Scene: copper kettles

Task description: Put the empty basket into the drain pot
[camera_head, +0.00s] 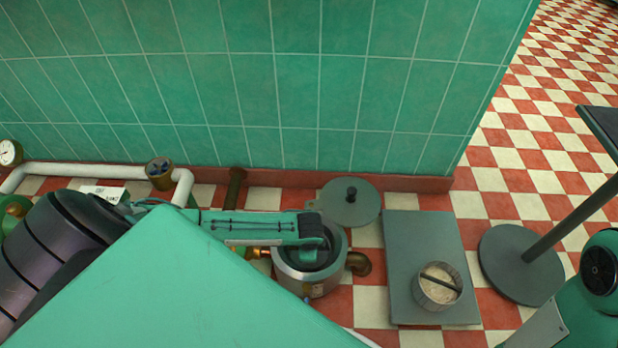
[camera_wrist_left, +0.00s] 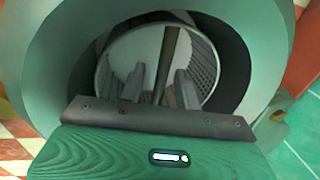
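The drain pot (camera_head: 311,284) is a round grey metal pot with brass pipe fittings on the floor near the wall. My left gripper reaches down into it; in the left wrist view the gripper (camera_wrist_left: 160,78) is open, its two fingers on either side of a bar handle (camera_wrist_left: 168,55). The handle crosses a round basket (camera_wrist_left: 203,60) with perforated walls and a pale, bare-looking bottom, inside the pot (camera_wrist_left: 60,60). A gap shows between left finger and handle. In the head view my arm hides the basket. My right gripper is out of view.
A second round container (camera_head: 437,293) with a bar handle and beige contents stands on a grey plate (camera_head: 420,230). A round lid (camera_head: 350,212) lies by the wall. A round-footed stand (camera_head: 522,266) is at right. White pipe (camera_head: 70,170) runs at left.

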